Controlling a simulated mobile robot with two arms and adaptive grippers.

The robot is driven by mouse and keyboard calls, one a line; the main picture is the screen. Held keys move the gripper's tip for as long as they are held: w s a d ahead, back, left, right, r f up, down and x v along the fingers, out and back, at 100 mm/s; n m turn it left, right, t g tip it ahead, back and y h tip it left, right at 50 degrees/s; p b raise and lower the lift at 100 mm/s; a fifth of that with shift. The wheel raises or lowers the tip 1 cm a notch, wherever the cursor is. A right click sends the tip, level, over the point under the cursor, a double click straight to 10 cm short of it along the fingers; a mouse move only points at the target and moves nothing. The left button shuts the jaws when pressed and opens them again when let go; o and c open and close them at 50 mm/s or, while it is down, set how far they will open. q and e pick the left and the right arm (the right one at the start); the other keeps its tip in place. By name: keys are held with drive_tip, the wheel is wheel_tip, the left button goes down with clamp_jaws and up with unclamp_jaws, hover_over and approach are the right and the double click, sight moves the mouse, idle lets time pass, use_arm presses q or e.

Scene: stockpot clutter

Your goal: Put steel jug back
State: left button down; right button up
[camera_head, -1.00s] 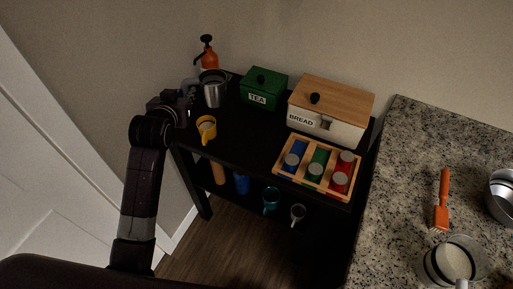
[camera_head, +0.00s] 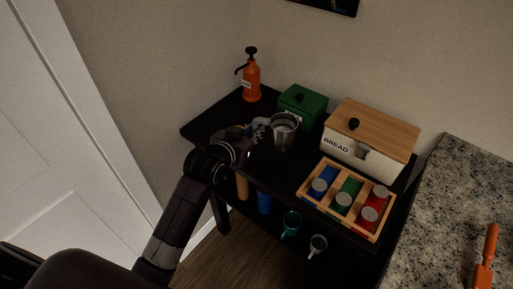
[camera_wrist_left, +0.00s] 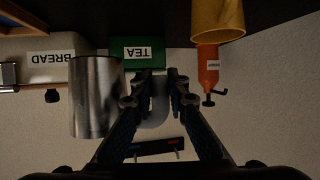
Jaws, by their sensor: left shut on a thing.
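The steel jug (camera_head: 284,134) is upright in front of the green tea box (camera_head: 302,103), over the black shelf unit's top (camera_head: 218,119). It also shows in the upside-down left wrist view (camera_wrist_left: 94,98). My left gripper (camera_head: 263,130) is at the jug's left side, and in the wrist view its fingers (camera_wrist_left: 155,104) are shut on the jug's handle. I cannot tell whether the jug's base touches the top. My right gripper is not in view.
An orange pump bottle (camera_head: 251,81) stands at the back left. A bread box (camera_head: 366,138) and a wooden tray of cans (camera_head: 309,195) are to the right. A yellow mug (camera_wrist_left: 218,20) shows near the gripper in the wrist view. Mugs (camera_head: 290,224) sit on the lower shelf.

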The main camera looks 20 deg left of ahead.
use_arm(q)
hover_over(256, 157)
wheel_tip(256, 157, down, 4)
drive_tip(key=shift+w+a+f, duration=0.1)
drive_tip(key=shift+f, duration=1.85)
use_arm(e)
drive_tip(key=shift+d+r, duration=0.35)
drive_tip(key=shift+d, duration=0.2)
use_arm(q)
drive_tip(key=shift+f, duration=0.1)
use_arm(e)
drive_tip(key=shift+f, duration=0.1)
use_arm(q)
drive_tip(key=c, duration=1.9)
unclamp_jaws()
drive_tip(key=shift+f, duration=0.1)
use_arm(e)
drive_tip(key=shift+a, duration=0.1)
use_arm(q)
drive_tip(key=shift+r, duration=0.2)
drive_tip(key=shift+s+a, duration=0.1)
drive_tip(key=shift+s, duration=0.3)
drive_tip(key=b+v, duration=0.1)
drive_tip(key=v, duration=1)
drive_tip(key=shift+s+r, duration=0.1)
drive_tip(key=shift+r, duration=0.05)
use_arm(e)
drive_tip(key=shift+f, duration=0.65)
